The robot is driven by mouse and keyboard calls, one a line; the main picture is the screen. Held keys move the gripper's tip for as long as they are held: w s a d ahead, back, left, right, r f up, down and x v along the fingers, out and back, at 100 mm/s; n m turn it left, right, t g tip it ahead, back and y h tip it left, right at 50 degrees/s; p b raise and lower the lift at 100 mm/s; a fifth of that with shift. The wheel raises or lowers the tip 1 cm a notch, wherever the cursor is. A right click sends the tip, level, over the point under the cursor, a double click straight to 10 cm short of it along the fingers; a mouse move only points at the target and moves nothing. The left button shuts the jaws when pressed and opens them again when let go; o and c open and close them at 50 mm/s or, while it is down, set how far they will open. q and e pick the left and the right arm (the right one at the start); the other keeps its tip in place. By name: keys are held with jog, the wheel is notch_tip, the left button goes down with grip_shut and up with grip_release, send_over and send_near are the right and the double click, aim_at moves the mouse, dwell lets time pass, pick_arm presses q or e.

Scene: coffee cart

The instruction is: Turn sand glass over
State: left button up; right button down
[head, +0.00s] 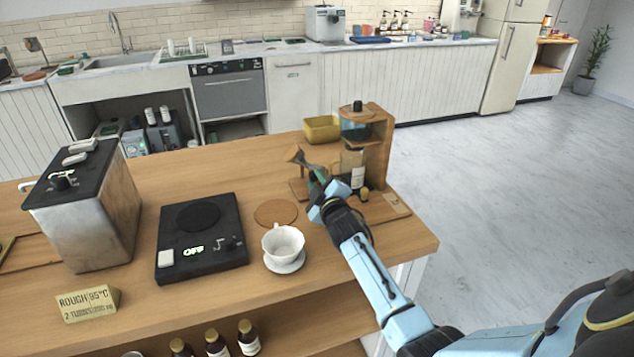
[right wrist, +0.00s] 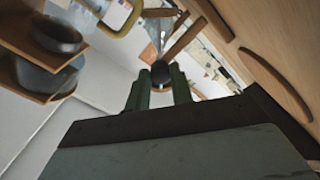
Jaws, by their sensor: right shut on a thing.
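The sand glass (head: 297,157) is in the head view, by the wooden stand at the back right of the counter. It appears tilted, with a wooden end up to the left and the rest partly hidden by my right gripper (head: 318,180). My right gripper is shut on it. In the right wrist view the green fingers (right wrist: 160,88) close around a dark round part (right wrist: 160,73), with wooden pieces (right wrist: 185,37) beyond. I cannot tell whether the sand glass touches the counter. My left gripper is not in view.
A wooden stand (head: 378,146) with a glass vessel stands just right of the gripper. A yellow bin (head: 322,129) is behind.

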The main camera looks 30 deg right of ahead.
jog(key=c, duration=1.2)
grip_release()
jog(key=shift+c, duration=0.2)
jog(key=p+v, duration=0.1)
jog(key=v, duration=1.2)
jog(key=shift+s+f, duration=0.1)
jog(key=shift+s, duration=0.1)
